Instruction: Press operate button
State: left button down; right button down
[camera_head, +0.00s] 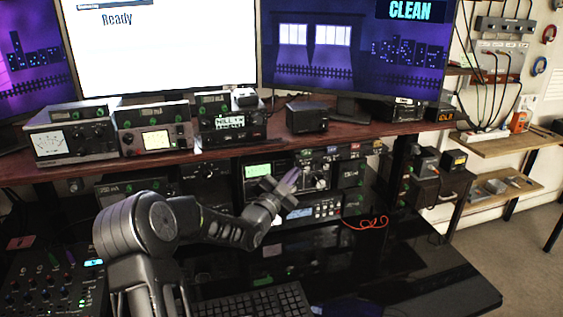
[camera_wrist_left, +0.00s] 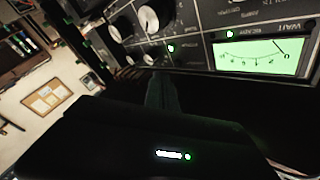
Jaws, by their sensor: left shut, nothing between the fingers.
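The tuner (camera_head: 259,171) stands under the wooden shelf, with a lit green meter and silver knobs on its front. Its panel fills the top of the left wrist view, upside down, with the green meter (camera_wrist_left: 262,56) at right and knobs (camera_wrist_left: 150,20) at left. My left gripper (camera_head: 291,180) is shut and empty in front of the panel, between the meter and the large knob. Its dark fingers (camera_wrist_left: 161,92) point at the panel in the wrist view; I cannot tell whether they touch it. I cannot make out which control is the operate button. My right gripper is not in view.
A wooden shelf (camera_head: 230,147) above carries several radio boxes and monitors. A second unit with buttons (camera_head: 318,211) sits below the tuner. A keyboard (camera_head: 255,302) and a mixer (camera_head: 48,285) lie on the black desk.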

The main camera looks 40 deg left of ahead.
pick_arm(q)
jog(key=s+d, duration=0.1)
jog(key=d, duration=0.1)
jog(key=s+d+b, duration=0.1)
jog(key=shift+s+d, duration=0.4)
jog(key=shift+w+d, duration=0.1)
